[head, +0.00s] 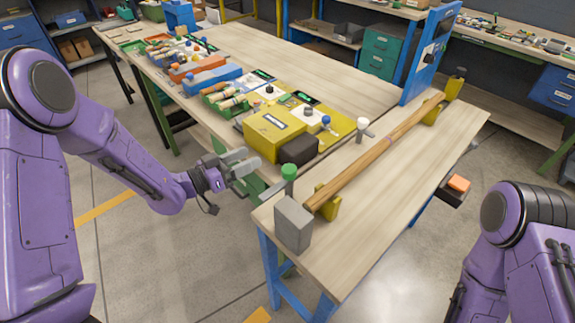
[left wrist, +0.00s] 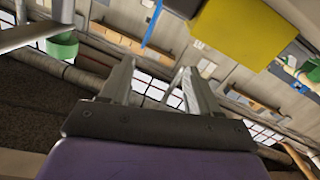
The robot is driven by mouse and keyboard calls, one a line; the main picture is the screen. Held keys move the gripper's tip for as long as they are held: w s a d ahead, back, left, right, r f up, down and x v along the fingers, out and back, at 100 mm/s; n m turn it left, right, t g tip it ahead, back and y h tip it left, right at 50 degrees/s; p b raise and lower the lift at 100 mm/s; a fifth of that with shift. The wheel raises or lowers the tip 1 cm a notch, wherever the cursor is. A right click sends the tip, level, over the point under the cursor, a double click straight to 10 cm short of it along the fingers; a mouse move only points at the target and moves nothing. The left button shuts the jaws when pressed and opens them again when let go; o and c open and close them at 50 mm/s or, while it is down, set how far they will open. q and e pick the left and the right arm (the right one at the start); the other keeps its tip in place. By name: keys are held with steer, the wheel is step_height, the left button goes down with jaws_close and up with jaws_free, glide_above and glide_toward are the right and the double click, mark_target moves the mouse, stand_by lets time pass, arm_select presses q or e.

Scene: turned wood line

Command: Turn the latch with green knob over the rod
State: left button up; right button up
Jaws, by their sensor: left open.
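The latch with the green knob (head: 289,172) stands at the near end of the bench, beside the grey block (head: 293,223). The long wooden rod (head: 375,153) lies across yellow supports, its near end close to this latch. My left gripper (head: 248,170) is open and empty, left of the green knob and apart from it, off the bench edge. In the left wrist view the green knob (left wrist: 62,47) is at the upper left, outside the open fingers (left wrist: 155,80). I cannot tell the latch arm's exact angle. My right gripper is out of view.
A yellow box (head: 273,132) and a dark block (head: 298,150) stand close to my left gripper. A white-knobbed latch (head: 362,127) stands beside the rod. A blue post (head: 430,52) rises at the far end. The bench (head: 405,190) right of the rod is clear.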

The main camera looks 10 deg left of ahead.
mark_target(289, 169)
arm_select(q)
steer(key=s+d+r+m+g+h, duration=0.2)
steer(key=s+r+m+g+h, duration=0.3)
steer(key=m+g, duration=0.55)
steer(key=shift+t+h, duration=0.25)
steer(key=shift+h, duration=0.35)
steer(key=d+p, duration=0.1)
steer(key=d, duration=0.2)
steer(key=d+p, duration=0.1)
steer(key=d, duration=0.2)
steer(key=w+d+f+p, duration=0.1)
steer(key=d, duration=0.3)
steer(key=shift+d+p, duration=0.3)
steer(key=shift+f, duration=0.1)
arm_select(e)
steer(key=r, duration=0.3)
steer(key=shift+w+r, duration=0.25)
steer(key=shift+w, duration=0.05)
